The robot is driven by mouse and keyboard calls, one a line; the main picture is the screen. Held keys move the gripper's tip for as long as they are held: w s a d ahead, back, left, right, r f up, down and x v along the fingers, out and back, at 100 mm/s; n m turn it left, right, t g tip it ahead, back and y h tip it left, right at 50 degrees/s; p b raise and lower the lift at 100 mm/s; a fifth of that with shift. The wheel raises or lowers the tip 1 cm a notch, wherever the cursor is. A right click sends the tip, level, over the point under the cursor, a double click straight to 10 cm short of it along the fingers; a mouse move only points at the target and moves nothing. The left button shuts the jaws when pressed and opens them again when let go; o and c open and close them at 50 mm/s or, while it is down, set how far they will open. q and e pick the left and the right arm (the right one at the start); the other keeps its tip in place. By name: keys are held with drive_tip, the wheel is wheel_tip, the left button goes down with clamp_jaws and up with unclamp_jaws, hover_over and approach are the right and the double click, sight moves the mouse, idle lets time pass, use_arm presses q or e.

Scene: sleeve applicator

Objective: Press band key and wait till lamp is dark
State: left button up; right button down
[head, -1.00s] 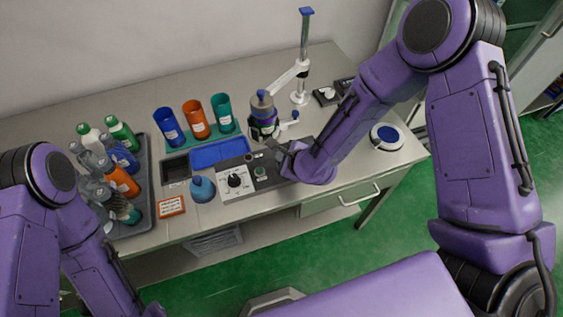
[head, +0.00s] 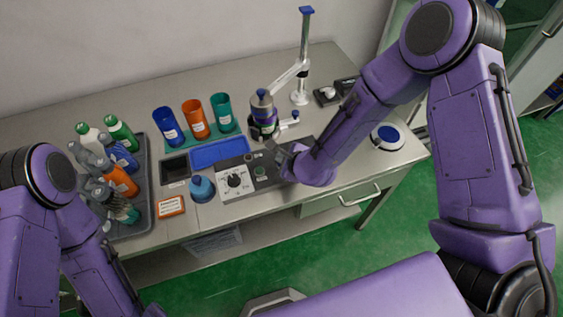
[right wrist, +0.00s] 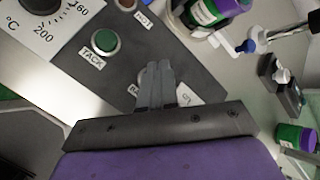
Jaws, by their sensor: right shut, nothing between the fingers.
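The dark control panel (head: 262,172) sits at the table's front edge. In the right wrist view it carries a green key marked TACK (right wrist: 105,41) and a small indicator by the label HOT (right wrist: 127,4), which looks unlit. My right gripper (right wrist: 157,72) is shut and empty, its fingertips down at the panel over a label starting "BA". The fingers hide the band key, so contact cannot be seen. The right gripper (head: 283,157) also shows in the head view. A bottle (head: 262,107) stands in the holder behind the panel. My left gripper is out of view.
A white temperature dial (head: 235,181) is left of the keys. Blue, orange and teal cups (head: 196,119) stand behind a blue tray (head: 219,152). A grey tray (head: 142,217) of bottles is at left. A post (head: 303,60) stands behind. A blue-and-white round item (head: 388,137) is at right.

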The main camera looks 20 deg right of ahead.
drive_tip(key=shift+f, duration=0.4)
drive_tip(key=shift+r, duration=0.1)
idle(0.4)
drive_tip(key=shift+r+p, duration=0.55)
drive_tip(key=shift+r, duration=0.25)
wheel_tip(320, 180, up, 5)
drive_tip(key=p, duration=0.4)
drive_tip(key=shift+p, duration=0.3)
idle(5.3)
